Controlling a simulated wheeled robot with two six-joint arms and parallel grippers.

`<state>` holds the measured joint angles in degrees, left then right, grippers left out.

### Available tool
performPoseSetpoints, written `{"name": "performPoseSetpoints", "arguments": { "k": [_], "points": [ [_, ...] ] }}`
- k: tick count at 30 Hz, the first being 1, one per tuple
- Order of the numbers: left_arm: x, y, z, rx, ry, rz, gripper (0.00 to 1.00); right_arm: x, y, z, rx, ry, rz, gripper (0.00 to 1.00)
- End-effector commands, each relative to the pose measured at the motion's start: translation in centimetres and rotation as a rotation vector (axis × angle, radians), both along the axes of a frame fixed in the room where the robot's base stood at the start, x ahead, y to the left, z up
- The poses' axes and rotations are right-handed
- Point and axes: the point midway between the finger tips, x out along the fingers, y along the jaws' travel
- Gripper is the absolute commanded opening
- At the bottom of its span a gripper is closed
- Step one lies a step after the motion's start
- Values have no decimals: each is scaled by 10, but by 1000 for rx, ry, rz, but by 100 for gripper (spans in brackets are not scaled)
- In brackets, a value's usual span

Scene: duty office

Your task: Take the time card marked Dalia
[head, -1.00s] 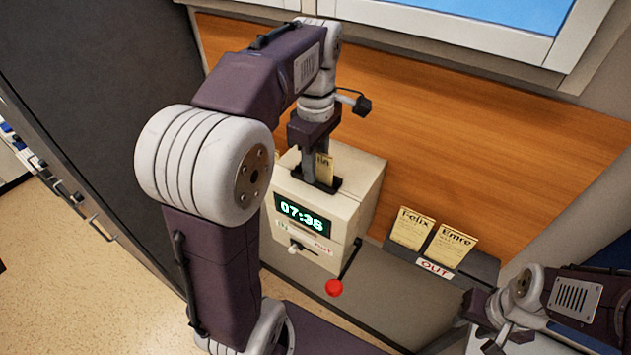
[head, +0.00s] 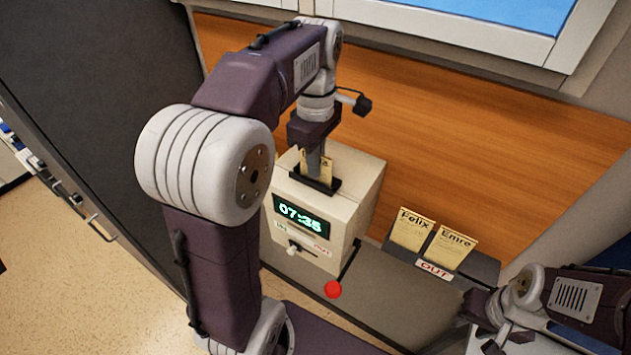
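A yellow time card (head: 328,167) stands upright in the slot on top of the cream time clock (head: 345,215). Its name is mostly covered by my gripper, so I cannot read it now. My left gripper (head: 314,165) points down at the slot, one finger across the card's front with card showing on both sides; it looks shut on the card. My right gripper (head: 478,310) is at the lower right, away from the cards; its fingers do not show clearly.
A dark OUT rack (head: 483,268) right of the clock holds the Felix card (head: 411,230) and the Emre card (head: 452,247). A lever with a red knob (head: 333,289) sticks out from the clock's front right. A wooden wall panel (head: 480,150) stands close behind.

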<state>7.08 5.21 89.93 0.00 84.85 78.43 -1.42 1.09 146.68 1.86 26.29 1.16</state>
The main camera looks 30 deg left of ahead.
Motion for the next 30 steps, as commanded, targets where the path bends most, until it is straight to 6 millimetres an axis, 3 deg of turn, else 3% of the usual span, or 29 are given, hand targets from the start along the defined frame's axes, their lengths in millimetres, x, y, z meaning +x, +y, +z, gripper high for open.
{"name": "performPoseSetpoints", "arguments": {
  "k": [30],
  "points": [
    [1, 0, 5, 0, -1, 0, 0, 0, 0, 0, 0, 0, 0, 36]
  ]
}}
